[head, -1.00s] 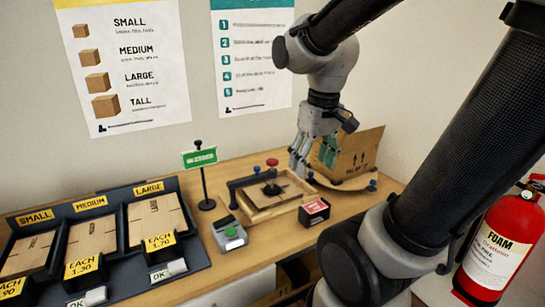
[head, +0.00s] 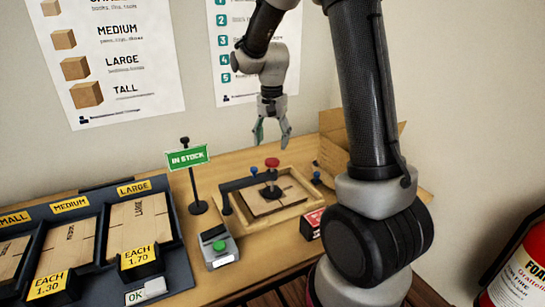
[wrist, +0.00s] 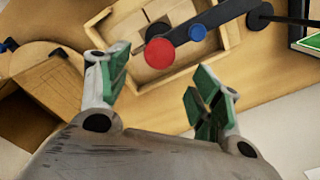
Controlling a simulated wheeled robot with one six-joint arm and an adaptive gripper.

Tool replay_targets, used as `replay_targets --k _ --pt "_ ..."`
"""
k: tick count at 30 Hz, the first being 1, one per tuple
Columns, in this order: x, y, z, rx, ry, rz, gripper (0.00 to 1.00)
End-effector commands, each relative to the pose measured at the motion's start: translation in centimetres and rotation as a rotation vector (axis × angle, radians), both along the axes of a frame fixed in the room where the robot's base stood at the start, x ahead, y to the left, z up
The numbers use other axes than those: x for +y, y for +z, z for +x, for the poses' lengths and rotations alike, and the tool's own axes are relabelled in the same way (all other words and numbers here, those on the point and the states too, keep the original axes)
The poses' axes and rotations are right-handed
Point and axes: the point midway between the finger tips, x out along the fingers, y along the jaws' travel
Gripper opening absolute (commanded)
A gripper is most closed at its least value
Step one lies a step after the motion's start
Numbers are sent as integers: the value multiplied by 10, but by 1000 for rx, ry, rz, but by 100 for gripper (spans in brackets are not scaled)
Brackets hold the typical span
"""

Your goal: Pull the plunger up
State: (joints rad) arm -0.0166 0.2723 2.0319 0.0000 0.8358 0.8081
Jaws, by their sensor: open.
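The plunger has a red knob (head: 272,163) on top of a dark post, held by a black arm over a wooden tray (head: 298,213). A flat cardboard piece (head: 288,200) lies in the tray under the plunger's foot. My gripper (head: 272,142) hangs above the red knob, pointing down, apart from it and empty. In the wrist view the red knob (wrist: 160,53) shows beyond the gap between my open green-padded fingers (wrist: 158,92), toward the top of the picture. A blue knob (wrist: 197,33) sits to its right.
A green "IN STOCK" sign (head: 188,157) stands on a post left of the tray. A device with a green button (head: 219,246) is in front. An open carton (head: 335,150) stands behind right, and a red box (head: 312,224) sits at the tray's right corner.

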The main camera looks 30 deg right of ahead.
Motion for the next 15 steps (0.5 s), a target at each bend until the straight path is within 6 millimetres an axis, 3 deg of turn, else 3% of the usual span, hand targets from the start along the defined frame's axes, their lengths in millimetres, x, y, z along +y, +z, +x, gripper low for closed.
replay_targets --k 9,15 --pt "0 -53 -1 4 1 0 65" --pt "0 -70 -1 3 2 0 65"
